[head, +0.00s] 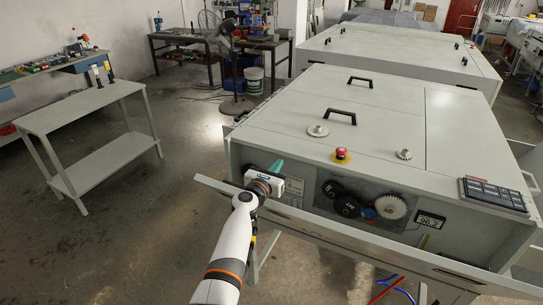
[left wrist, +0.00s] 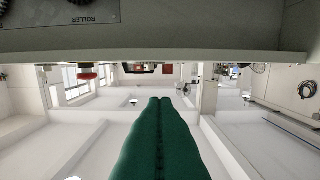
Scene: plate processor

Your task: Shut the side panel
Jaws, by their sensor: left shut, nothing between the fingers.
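The plate processor (head: 380,125) is a long pale grey machine with an open side bay showing dark rollers and a white gear (head: 391,207). The side panel (head: 345,240) is a long grey strip swung down and outward along the bay's lower front, so it stands open. My left gripper (head: 277,166) is at the left end of the bay, above the panel's left part. Its green fingers are shut and empty, and they also show in the left wrist view (left wrist: 160,105). Whether they touch the panel or machine I cannot tell. My right gripper is out of view.
A red emergency button (head: 341,154) and a keypad (head: 493,194) sit on the machine's top. A grey two-shelf table (head: 90,108) stands at the left. The floor between it and the machine is clear. Red and blue cables (head: 388,287) lie below the panel.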

